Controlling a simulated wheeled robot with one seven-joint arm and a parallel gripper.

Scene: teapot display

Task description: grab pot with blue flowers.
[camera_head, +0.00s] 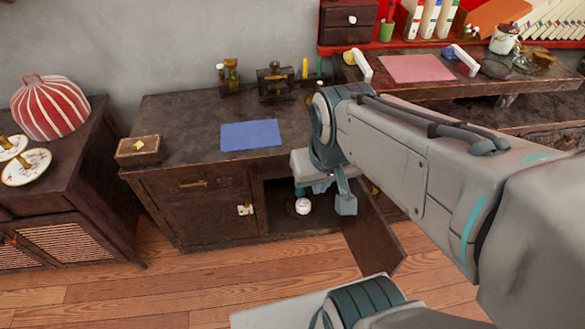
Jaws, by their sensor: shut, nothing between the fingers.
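A small round white pot (303,206) stands low inside the open cupboard (270,222) of the dark wooden cabinet. It is small in view and partly shaded, so I cannot tell whether it bears blue flowers.
The open cupboard door (376,236) hangs right of the opening. The cabinet top (185,125) overhangs it and bears a blue mat (252,135), a small wooden box (138,150) and dark ornaments. A striped red-and-white item (50,107) stands at left. The floor (190,280) in front is clear.

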